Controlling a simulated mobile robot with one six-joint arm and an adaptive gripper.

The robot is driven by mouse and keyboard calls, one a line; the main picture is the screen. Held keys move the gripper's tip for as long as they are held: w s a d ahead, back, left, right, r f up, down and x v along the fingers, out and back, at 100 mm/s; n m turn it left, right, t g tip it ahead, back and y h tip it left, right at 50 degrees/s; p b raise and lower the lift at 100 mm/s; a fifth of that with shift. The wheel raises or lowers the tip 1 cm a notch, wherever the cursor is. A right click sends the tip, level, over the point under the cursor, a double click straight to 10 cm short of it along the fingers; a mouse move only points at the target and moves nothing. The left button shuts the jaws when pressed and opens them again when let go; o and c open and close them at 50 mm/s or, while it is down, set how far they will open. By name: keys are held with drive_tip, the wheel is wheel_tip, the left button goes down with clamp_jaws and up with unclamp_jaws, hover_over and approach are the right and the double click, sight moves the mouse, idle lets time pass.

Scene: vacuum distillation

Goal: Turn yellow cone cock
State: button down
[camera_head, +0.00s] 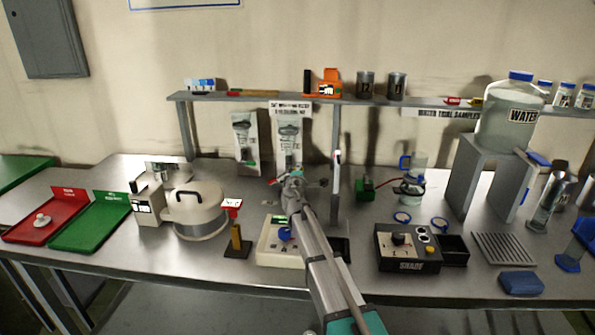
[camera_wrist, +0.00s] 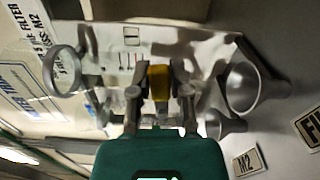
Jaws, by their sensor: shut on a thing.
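The yellow cone cock (camera_wrist: 158,82) shows in the wrist view between the two fingers of my gripper (camera_wrist: 160,100). The fingers are shut on it from both sides. In the head view, my gripper (camera_head: 292,182) is at the middle of the bench, in front of the lower part of a white panel (camera_head: 291,112) with a printed label. My arm and gripper hide the cone cock in the head view.
A shelf post (camera_head: 336,185) stands close to the right of my gripper. A white device with a blue knob (camera_head: 285,233) and a black box (camera_head: 405,248) sit below on the bench. A round lidded pot (camera_head: 199,215) stands to the left. Metal cups (camera_wrist: 245,88) show beside my gripper.

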idle(0.4)
drive_tip(key=c, duration=0.6)
unclamp_jaws()
drive_tip(key=shift+o, duration=0.2)
drive_tip(key=shift+s, duration=0.1)
drive_tip(key=s, duration=1.1)
drive_tip(key=shift+s+a, duration=0.2)
drive_tip(key=shift+s, duration=0.2)
